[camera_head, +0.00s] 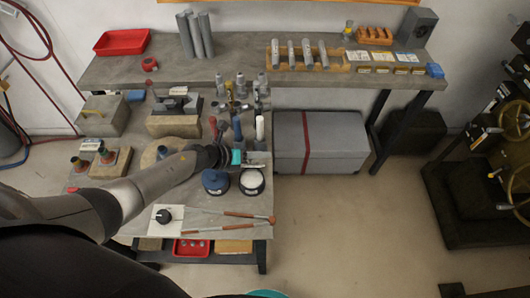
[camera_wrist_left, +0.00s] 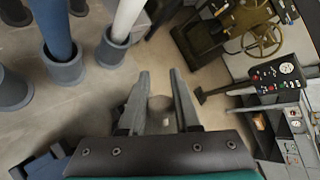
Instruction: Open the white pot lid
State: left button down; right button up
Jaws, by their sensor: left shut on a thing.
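The white pot (camera_head: 252,182) has a pale top inside a dark rim and stands at the right edge of the low bench. My left gripper (camera_head: 259,160) reaches in from the left, just behind and over the pot's far edge. In the left wrist view its two grey fingers (camera_wrist_left: 160,104) are a little apart, with a small pale rounded shape between them, likely the lid's knob. The contact is too small to see clearly, and I cannot tell whether the lid is raised. My right gripper is not in view.
A blue pot (camera_head: 215,182) stands just left of the white one. Blue and white upright handles in grey holders (camera_wrist_left: 64,70) stand close behind. A white plate with a black knob (camera_head: 165,215) and wooden-handled rods (camera_head: 245,216) lie in front.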

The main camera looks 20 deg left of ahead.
pick_arm(q)
jog(key=shift+w+g, duration=0.35)
jog(key=shift+g, duration=0.05)
jog(key=shift+w+a+f+n+g, duration=0.2)
jog(key=shift+w+n+g, duration=0.1)
jog(key=shift+n+g, duration=0.3)
jog(key=shift+w+f+n+g+h+b, duration=0.2)
jog(key=shift+w+n+g+h+b, duration=0.15)
jog(key=shift+g+b, duration=0.55)
jog(key=shift+s, duration=0.1)
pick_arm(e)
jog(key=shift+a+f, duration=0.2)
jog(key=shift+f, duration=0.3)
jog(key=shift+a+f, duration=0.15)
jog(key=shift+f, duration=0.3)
pick_arm(q)
jog(key=shift+b, duration=0.3)
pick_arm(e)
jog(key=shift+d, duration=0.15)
pick_arm(q)
jog(key=shift+f, duration=0.1)
